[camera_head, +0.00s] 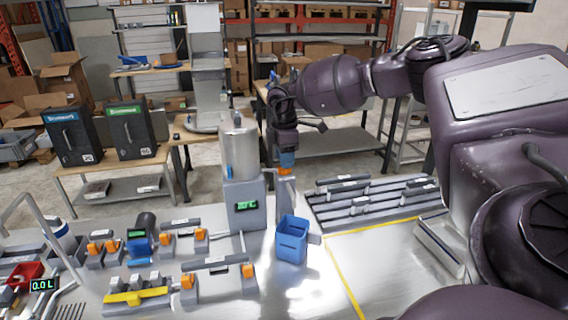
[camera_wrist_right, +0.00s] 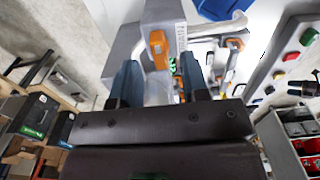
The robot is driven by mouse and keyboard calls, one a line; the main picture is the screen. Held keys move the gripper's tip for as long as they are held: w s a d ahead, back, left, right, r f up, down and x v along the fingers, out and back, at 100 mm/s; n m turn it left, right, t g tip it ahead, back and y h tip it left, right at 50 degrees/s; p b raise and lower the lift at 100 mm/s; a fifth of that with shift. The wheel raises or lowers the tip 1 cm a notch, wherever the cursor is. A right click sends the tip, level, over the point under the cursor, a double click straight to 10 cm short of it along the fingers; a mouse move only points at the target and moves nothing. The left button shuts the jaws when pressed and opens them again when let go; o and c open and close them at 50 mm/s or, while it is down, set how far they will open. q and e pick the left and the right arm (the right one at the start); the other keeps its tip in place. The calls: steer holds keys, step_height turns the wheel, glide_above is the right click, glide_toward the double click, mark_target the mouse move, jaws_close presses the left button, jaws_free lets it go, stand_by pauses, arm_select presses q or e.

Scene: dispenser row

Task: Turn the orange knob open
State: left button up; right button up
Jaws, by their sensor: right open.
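An orange knob (camera_head: 287,160) sits on a grey fitting beside the silver cylindrical tank (camera_head: 239,150). In the right wrist view an orange knob (camera_wrist_right: 158,48) on a grey block lies ahead, between the lines of the two fingers. My right gripper (camera_wrist_right: 160,68) is open, with nothing held between its dark blue fingers. In the head view my right gripper (camera_head: 285,143) points down just above the knob; I cannot tell whether it touches. A blue container (camera_head: 292,241) stands on the table below the fitting. My left gripper is not in view.
The tank stands on a grey base with a green display (camera_head: 246,206). Several smaller fittings with orange knobs (camera_head: 188,282) and a yellow bar (camera_head: 135,296) lie at the left. A slotted rack (camera_head: 375,200) is behind the clear, yellow-lined area at right.

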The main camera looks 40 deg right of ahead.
steer(key=shift+f, duration=1.4)
jaws_close()
